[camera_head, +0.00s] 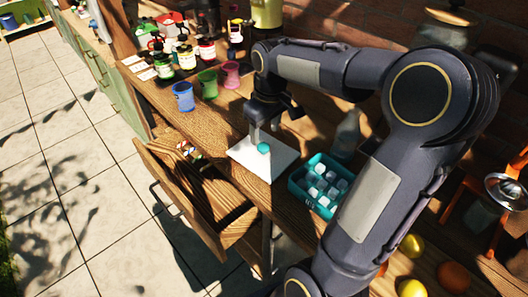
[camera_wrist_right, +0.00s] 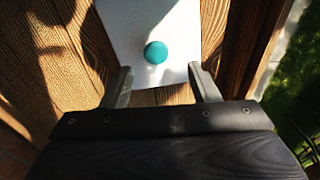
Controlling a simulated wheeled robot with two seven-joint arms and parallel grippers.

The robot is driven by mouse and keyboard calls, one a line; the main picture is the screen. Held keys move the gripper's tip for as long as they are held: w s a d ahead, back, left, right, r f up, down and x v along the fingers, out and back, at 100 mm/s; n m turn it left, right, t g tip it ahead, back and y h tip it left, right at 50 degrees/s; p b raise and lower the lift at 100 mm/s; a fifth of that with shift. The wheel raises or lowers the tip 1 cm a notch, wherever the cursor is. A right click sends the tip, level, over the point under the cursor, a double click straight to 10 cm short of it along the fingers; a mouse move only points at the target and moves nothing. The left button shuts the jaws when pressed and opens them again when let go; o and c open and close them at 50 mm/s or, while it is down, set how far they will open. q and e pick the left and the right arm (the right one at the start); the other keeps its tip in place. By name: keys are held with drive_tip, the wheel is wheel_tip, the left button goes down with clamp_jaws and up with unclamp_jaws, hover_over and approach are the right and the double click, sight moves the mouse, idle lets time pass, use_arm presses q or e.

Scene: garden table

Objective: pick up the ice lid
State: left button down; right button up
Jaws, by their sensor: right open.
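The ice lid (camera_head: 272,168) is a flat white square plate with a round teal knob (camera_head: 264,147) in its middle. It lies on the wooden table near the front edge. In the right wrist view, the lid (camera_wrist_right: 182,25) shows with its knob (camera_wrist_right: 156,52) just beyond and between my fingertips. My right gripper (camera_head: 264,130) is open and empty, pointing down close above the lid, with its fingers (camera_wrist_right: 160,72) to either side of the knob's line. I cannot tell the exact height gap. My left gripper is not in view.
A teal ice box (camera_head: 296,178) with several ice cubes stands right of the lid. A clear bottle (camera_head: 346,136) is behind it. Blue (camera_head: 183,97), green (camera_head: 208,82) and pink (camera_head: 230,75) cups stand to the left. An open drawer (camera_head: 180,196) juts out below the table's front.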

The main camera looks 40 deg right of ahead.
sight(263, 146)
drive_tip(key=f, duration=0.4)
drive_tip(key=w+f, duration=0.1)
drive_tip(key=f, duration=0.1)
drive_tip(key=shift+d+f+p, duration=0.1)
drive_tip(key=shift+d+p, duration=0.15)
drive_tip(key=shift+p, duration=0.05)
drive_tip(key=shift+c, duration=0.3)
drive_tip(key=c, duration=1)
